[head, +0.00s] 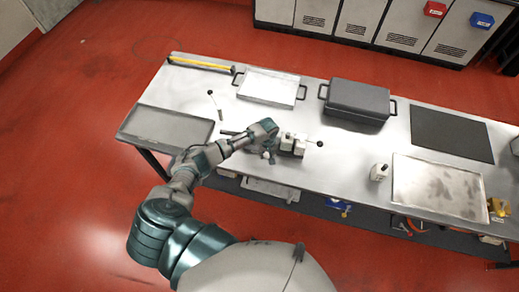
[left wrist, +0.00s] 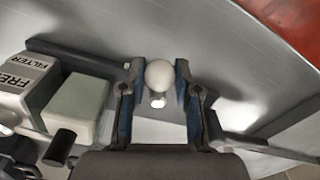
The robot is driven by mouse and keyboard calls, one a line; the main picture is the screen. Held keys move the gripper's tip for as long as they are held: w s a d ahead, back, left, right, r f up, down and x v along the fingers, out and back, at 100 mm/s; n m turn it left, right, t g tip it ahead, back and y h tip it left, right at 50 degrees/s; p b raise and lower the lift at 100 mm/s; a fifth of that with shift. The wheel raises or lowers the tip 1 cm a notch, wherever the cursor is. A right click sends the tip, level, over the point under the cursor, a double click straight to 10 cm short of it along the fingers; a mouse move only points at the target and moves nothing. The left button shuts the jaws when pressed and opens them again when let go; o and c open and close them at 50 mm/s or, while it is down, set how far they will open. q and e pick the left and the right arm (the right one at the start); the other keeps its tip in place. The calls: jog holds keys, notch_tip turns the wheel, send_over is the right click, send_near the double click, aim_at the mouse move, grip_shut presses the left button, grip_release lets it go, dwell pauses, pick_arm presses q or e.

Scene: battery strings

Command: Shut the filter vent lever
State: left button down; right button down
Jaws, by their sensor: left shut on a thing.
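My left gripper (left wrist: 159,80) has its two blue-padded fingers on either side of a pale ball knob (left wrist: 159,73), which seems to be the end of the vent lever. The fingers are shut on it, and the lever's stem is mostly hidden. A white block (left wrist: 25,82) lettered "FILTER" stands to the left in the left wrist view, with a plain pale block (left wrist: 76,107) beside it. In the head view my left gripper (head: 267,155) is at the pale filter unit (head: 293,145) near the table's front edge. My right gripper is not in view.
A dark lidded case (head: 357,100), a white tray (head: 268,87) and a black mat (head: 450,134) lie at the back of the table. Shallow trays lie at the left (head: 166,125) and right (head: 438,187). A small white bottle-like object (head: 379,172) stands right of the unit.

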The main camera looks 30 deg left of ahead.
pick_arm(q)
jog(key=shift+w+d+n, duration=0.15)
jog(key=shift+d+n, duration=0.15)
jog(key=shift+n, duration=0.2)
jog(key=shift+w+d+f+n, duration=0.1)
jog(key=shift+w+d+n, duration=0.15)
jog(key=shift+n, duration=0.35)
jog(key=shift+w+d+n, duration=0.25)
jog(key=shift+w+n, duration=0.1)
jog(key=shift+n, duration=0.35)
jog(key=c, duration=0.9)
grip_release()
notch_tip(320, 180, up, 7)
jog(key=shift+a+r, duration=0.1)
